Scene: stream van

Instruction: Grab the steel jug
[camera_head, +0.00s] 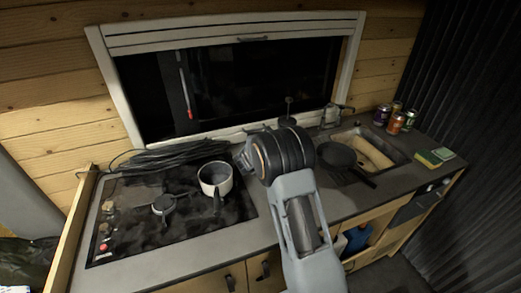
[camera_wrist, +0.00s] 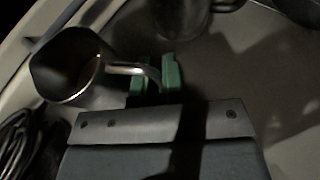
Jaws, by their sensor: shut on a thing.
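The steel jug (camera_wrist: 68,65) shows at the left of the wrist view, with its dark open mouth towards the camera and a bright bent handle reaching right. My gripper (camera_wrist: 156,82), with green finger pads, is shut on that handle, one pad on each side. The lower ends of the fingers are in shadow. In the head view my arm hides the jug and the fingers. I cannot tell if the jug's base touches the counter.
Right of my arm are a dark pan (camera_head: 337,155), a sink (camera_head: 384,147), several cans (camera_head: 395,122) and sponges (camera_head: 430,159). The window (camera_head: 225,85) is behind.

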